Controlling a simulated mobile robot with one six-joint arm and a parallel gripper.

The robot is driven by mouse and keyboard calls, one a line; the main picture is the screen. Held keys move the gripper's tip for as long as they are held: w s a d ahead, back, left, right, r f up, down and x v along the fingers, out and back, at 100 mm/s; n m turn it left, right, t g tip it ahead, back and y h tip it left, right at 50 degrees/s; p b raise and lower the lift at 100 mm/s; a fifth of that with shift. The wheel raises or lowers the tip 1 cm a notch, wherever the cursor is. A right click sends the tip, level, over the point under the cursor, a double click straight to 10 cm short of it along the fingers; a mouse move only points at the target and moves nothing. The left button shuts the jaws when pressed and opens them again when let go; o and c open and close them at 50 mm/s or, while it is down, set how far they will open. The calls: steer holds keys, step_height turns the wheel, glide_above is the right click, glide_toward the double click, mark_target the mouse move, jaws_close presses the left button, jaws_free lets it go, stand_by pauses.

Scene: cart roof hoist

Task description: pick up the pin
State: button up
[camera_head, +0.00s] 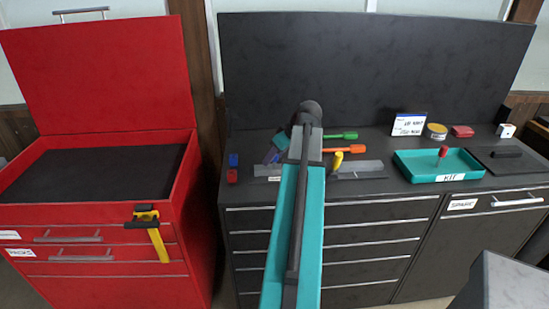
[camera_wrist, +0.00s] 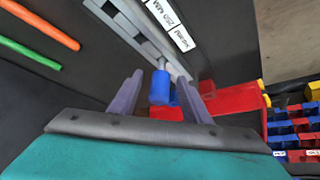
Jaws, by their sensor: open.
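A short blue cylinder with a thin grey metal stem, which looks like the pin (camera_wrist: 160,87), shows between my fingers in the wrist view. My gripper (camera_wrist: 158,84) is open, with one finger on each side of it and a visible gap at both. I cannot tell the depth between the fingertips and the cylinder. In the head view my gripper (camera_head: 273,152) is over the left part of the dark worktop, and my arm hides much of that spot. A red-knobbed piece (camera_head: 443,152) stands in the teal KIT tray (camera_head: 412,170).
Orange (camera_head: 345,150) and green (camera_head: 342,136) handled tools lie right of my arm. A blue block (camera_head: 233,160) and a red block (camera_head: 231,176) sit at the worktop's left edge. A red cart (camera_head: 110,250) with a raised lid and a yellow hammer (camera_head: 158,240) stands left.

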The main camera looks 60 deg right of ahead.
jaws_close()
steer(key=shift+r, duration=0.15)
stand_by(0.4)
steer(key=shift+r+b, duration=0.75)
steer(key=shift+r, duration=0.75)
steer(key=s+a+r+b, duration=0.1)
steer(key=s+a+b, duration=0.1)
steer(key=s, duration=0.5)
steer(key=s+a+b, duration=0.1)
steer(key=s+a, duration=0.1)
steer(key=s, duration=0.6)
steer(key=shift+s+a+r+b, duration=0.15)
steer(key=shift+a+r+b, duration=0.2)
steer(key=shift+r+b, duration=0.05)
